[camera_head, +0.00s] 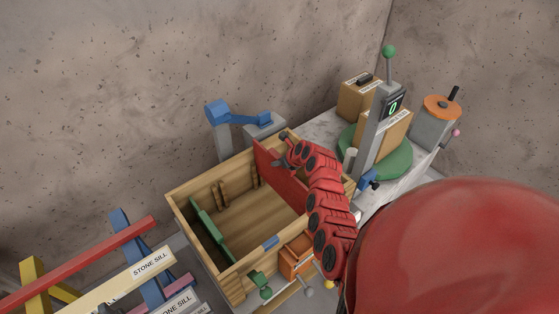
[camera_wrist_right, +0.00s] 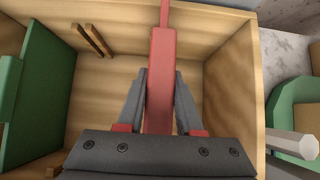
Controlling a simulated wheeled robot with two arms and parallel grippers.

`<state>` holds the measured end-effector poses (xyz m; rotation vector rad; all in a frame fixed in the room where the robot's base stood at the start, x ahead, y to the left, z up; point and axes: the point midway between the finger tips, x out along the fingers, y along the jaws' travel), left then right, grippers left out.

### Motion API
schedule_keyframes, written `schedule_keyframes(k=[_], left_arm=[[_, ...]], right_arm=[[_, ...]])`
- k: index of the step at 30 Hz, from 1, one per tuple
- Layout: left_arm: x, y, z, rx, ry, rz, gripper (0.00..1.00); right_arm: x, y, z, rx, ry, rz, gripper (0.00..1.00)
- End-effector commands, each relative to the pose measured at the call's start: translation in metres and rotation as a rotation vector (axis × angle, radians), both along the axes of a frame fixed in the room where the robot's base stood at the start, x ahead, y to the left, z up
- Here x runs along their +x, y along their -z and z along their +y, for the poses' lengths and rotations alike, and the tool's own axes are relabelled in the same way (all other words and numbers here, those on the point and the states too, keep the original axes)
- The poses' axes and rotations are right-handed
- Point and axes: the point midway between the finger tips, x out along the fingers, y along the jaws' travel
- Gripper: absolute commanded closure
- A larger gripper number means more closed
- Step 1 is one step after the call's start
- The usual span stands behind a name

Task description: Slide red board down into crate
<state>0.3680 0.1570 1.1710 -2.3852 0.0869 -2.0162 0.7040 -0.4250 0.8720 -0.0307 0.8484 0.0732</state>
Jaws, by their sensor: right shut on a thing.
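The red board (camera_head: 276,177) stands on edge inside the right part of the wooden crate (camera_head: 190,186), its top reaching about the rim at the back. In the right wrist view the red board (camera_wrist_right: 162,80) runs between the two fingers of my right gripper (camera_wrist_right: 161,100), which is shut on it. In the head view my right gripper (camera_head: 284,160) is at the board's upper edge, partly hidden by my red arm. The board's lower edge is hidden, so I cannot tell whether it touches the crate floor. My left gripper is not in view.
A green board (camera_head: 212,230) stands at the crate's left side. Wooden slats (camera_wrist_right: 92,40) line the back wall. A green turntable (camera_head: 397,163) with boxes and a post stands right of the crate. Coloured bars and a sill labelled STONE SILL (camera_head: 130,280) lie at the lower left.

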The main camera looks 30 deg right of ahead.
Motion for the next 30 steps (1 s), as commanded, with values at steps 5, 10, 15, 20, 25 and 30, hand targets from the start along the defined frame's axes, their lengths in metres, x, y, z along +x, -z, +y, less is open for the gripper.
schedule_keyframes(k=[5,10,15,20,25,30], left_arm=[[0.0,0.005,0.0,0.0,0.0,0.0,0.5],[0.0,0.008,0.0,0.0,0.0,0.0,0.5],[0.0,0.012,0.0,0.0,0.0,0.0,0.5],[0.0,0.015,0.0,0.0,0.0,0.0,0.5],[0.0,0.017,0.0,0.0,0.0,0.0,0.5],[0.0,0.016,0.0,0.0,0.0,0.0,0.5]], right_arm=[[0.0,0.008,0.0,-0.001,-0.001,0.0,1.0],[0.0,0.014,0.0,-0.001,-0.001,0.0,1.0],[0.0,0.021,0.0,-0.001,0.0,-0.001,1.0],[0.001,0.027,-0.001,-0.001,0.001,-0.002,1.0],[0.0,0.03,-0.001,-0.001,0.001,-0.002,1.0],[0.0,0.029,-0.001,-0.001,0.001,-0.002,1.0]])
